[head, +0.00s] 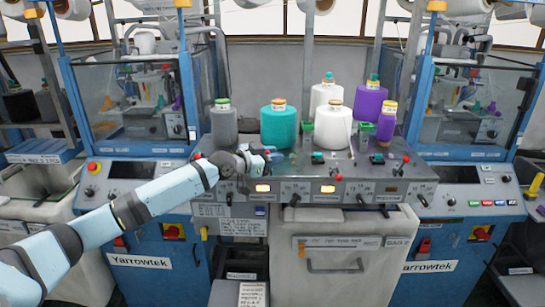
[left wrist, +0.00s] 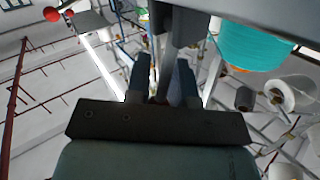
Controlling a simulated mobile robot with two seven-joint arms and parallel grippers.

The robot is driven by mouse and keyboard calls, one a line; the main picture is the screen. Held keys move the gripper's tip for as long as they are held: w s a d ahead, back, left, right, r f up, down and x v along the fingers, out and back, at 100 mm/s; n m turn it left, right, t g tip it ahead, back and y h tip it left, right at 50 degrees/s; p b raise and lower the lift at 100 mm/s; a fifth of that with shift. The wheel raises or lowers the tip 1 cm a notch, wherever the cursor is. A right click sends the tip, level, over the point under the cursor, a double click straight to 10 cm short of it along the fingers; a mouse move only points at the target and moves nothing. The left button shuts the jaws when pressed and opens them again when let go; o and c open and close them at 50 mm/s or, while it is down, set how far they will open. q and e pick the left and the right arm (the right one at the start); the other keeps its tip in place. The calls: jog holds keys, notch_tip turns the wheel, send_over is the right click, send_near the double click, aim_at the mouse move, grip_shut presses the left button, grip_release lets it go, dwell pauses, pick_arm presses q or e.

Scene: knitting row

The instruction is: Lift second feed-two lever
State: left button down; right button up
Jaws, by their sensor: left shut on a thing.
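Black levers (head: 294,200) (head: 361,200) hang on the console front. A red-knobbed lever (head: 339,177) stands right of the gripper. Another red knob (left wrist: 52,14) shows in the left wrist view. I cannot tell which is the second feed-two lever. My right gripper is out of view.
A teal cone (head: 279,126), a grey cone (head: 223,127), white cones (head: 334,130) and a purple cone (head: 370,104) stand on the console. The teal cone (left wrist: 255,45) also shows close in the left wrist view. Blue machines (head: 130,100) (head: 465,100) flank the console.

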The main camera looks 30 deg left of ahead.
pick_arm(q)
jog(key=c, duration=1.1)
grip_release()
jog(key=shift+w, duration=0.1)
jog(key=shift+s+a, duration=0.25)
jog(key=shift+s, duration=0.3)
jog(key=b+v, duration=0.3)
jog(key=v, duration=0.9)
jog(key=shift+s+r, duration=0.25)
jog(key=shift+s, duration=0.05)
jog(key=shift+a, duration=0.15)
